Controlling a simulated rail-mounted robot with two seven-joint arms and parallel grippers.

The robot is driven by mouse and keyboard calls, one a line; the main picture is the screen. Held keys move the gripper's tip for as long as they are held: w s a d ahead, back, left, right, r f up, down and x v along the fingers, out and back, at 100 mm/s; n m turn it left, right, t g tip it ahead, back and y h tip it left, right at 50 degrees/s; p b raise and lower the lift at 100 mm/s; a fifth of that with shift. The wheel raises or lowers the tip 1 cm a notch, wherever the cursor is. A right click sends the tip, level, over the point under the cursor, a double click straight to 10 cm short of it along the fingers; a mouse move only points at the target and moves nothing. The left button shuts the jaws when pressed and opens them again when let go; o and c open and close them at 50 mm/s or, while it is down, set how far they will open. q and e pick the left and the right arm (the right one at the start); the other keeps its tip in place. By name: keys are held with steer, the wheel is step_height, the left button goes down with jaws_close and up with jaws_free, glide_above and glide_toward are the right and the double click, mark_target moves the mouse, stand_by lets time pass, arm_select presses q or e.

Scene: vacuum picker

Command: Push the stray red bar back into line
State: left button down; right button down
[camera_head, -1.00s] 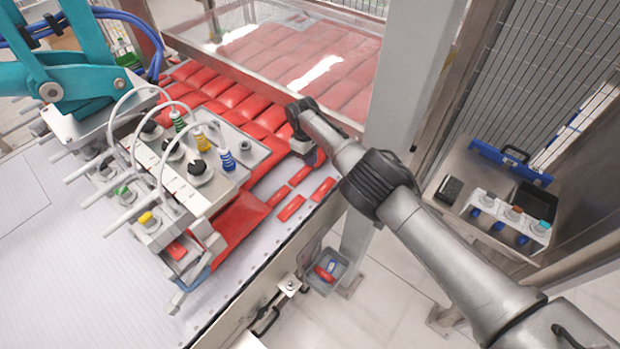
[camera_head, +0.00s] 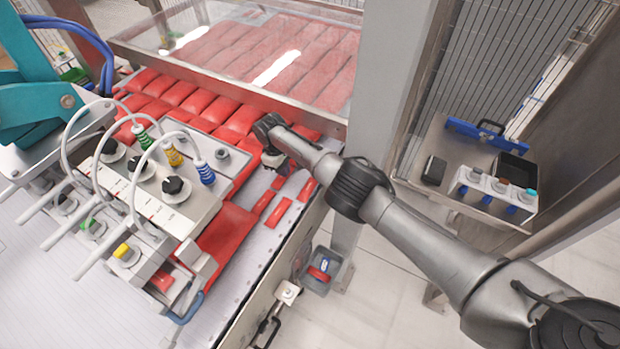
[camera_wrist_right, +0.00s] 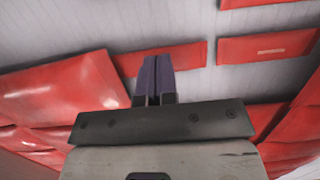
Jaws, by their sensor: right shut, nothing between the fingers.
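Several small flat red bars lie on the pale strip along the machine's front edge. In the head view, two nearer the edge are one bar (camera_head: 280,213) and another bar (camera_head: 307,189); a further bar (camera_head: 263,202) lies inward. I cannot tell for sure which is the stray one. My right gripper (camera_head: 280,166) is shut and empty, pointing down at the inner side of the bars. In the wrist view its dark fingers (camera_wrist_right: 155,72) overlap one red bar (camera_wrist_right: 190,52), with a second bar (camera_wrist_right: 265,46) to the right; contact is unclear. My left gripper is not seen.
Large red packs (camera_head: 180,93) fill the belt behind and left of my right gripper. A grey picker head (camera_head: 150,190) with hoses and knobs stands to the left. A clear cover (camera_head: 300,60) lies behind. A small grey bin (camera_head: 318,284) hangs below the edge.

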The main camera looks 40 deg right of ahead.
mark_target(312, 189)
steer(key=s+d+p, duration=0.1)
steer(key=s, duration=0.1)
steer(key=s+d+p, duration=0.1)
steer(key=s+p, duration=0.1)
steer(key=s, duration=0.1)
steer(key=s+d+p, duration=0.1)
steer(key=s+p, duration=0.1)
steer(key=s, duration=0.1)
steer(key=shift+s+r, duration=0.1)
steer(key=shift+s+d+p, duration=0.15)
steer(key=shift+s+p, duration=0.15)
steer(key=shift+s, duration=0.05)
steer(key=shift+s+f, duration=0.2)
steer(key=shift+w+f, duration=0.1)
steer(key=shift+f, duration=0.45)
steer(key=shift+d+f, duration=0.1)
steer(key=shift+f, duration=0.1)
